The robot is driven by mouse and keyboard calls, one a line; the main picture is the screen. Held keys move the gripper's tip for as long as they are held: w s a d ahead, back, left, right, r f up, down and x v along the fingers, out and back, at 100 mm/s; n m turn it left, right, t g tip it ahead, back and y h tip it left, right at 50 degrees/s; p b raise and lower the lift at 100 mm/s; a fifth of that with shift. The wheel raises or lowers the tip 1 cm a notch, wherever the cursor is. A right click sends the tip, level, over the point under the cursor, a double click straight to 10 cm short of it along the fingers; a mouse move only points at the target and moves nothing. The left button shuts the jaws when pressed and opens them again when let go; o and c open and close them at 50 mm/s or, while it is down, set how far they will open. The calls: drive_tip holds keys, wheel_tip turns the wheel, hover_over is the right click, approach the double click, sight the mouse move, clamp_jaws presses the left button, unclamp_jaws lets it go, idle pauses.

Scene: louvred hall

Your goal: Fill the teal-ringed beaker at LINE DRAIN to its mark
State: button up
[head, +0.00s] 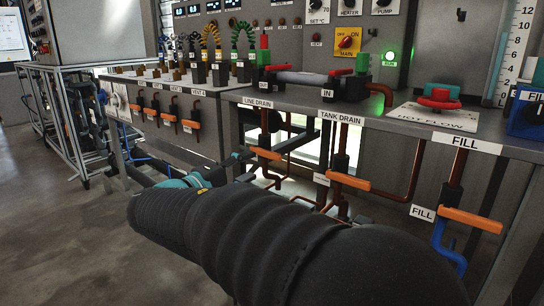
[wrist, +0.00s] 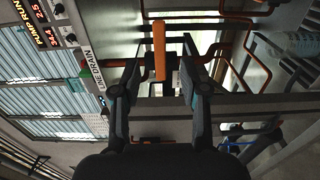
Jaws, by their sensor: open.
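The LINE DRAIN label (head: 258,103) is on the bench edge, and it also shows sideways in the wrist view (wrist: 97,70). Below it in the head view is a valve with an orange handle (head: 264,153) on a copper pipe. In the wrist view an orange handle (wrist: 159,50) stands between the spread fingers of my gripper (wrist: 160,72), with a gap on both sides. My gripper is open and empty.
The TANK DRAIN label (head: 340,118) and its orange handle (head: 348,181) are to the right. Further right is the FILL handle (head: 470,219). Several small orange-handled valves hang at left. Copper pipes run close under the bench. Open floor (head: 60,220) lies at left.

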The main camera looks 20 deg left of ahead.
sight(269, 156)
drive_tip(key=p+x, duration=0.1)
drive_tip(key=x, duration=0.6)
drive_tip(key=shift+p, duration=0.4)
drive_tip(key=shift+w+d+b, duration=0.1)
drive_tip(key=shift+w+b, duration=0.25)
drive_tip(key=shift+b, duration=0.05)
clamp_jaws()
